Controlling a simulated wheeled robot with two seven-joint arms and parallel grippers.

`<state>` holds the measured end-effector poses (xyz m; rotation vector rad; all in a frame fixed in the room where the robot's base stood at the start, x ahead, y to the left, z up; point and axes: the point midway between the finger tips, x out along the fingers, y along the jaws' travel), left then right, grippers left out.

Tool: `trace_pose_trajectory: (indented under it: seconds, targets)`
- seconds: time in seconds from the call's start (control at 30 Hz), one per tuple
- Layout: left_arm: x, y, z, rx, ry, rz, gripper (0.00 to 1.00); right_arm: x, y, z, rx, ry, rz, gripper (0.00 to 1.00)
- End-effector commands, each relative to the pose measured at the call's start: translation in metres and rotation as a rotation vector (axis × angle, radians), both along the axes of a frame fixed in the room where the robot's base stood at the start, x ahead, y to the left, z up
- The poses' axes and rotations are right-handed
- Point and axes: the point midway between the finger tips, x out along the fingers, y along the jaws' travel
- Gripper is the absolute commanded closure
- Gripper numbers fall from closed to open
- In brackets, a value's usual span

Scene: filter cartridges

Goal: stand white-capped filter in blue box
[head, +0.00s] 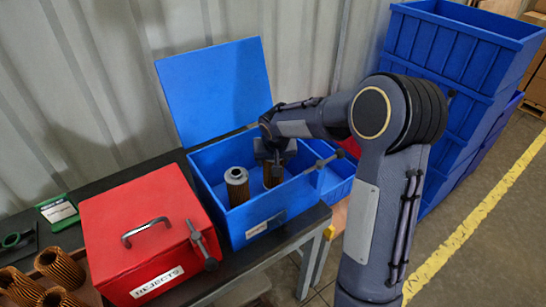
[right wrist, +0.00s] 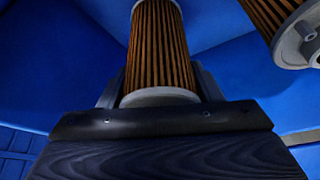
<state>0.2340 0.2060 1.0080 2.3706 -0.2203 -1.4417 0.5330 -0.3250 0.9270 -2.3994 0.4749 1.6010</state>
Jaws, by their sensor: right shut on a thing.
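The blue box (head: 262,222) stands on the bench with its lid (head: 222,88) raised at the back. My right gripper (head: 273,163) reaches down into it, shut on a filter (head: 274,177) with brown pleats. In the right wrist view this held filter (right wrist: 160,45) sits between the fingers, with a pale end cap (right wrist: 158,97) near the palm. It looks roughly upright inside the box. I cannot tell whether its lower end touches the floor. A second filter (head: 237,187) with a grey metal cap stands to its left. My left gripper is out of view.
A shut red box (head: 150,235) marked REJECTS stands left of the blue box. Stacked blue crates (head: 455,75) stand at the right. The box's front wall and lid are close to my arm.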

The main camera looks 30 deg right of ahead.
Motion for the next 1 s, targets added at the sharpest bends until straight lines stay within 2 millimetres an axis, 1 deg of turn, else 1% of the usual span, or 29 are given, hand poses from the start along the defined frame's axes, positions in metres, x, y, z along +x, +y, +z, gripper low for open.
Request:
trace_pose_trajectory:
  seconds: [0.03, 0.1, 0.5, 1.0]
  targets:
    - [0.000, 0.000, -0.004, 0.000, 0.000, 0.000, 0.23, 0.000, 0.000, -0.006, 0.000, 0.000, 0.001, 0.66]
    - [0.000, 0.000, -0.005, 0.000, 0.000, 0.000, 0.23, 0.000, 0.000, -0.008, 0.000, 0.000, 0.001, 0.66]
    - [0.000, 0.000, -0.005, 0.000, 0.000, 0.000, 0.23, 0.000, 0.000, -0.008, 0.001, 0.000, 0.000, 0.66]
    - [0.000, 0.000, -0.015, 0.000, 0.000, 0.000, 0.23, 0.000, 0.000, -0.018, 0.000, -0.001, 0.000, 0.66]
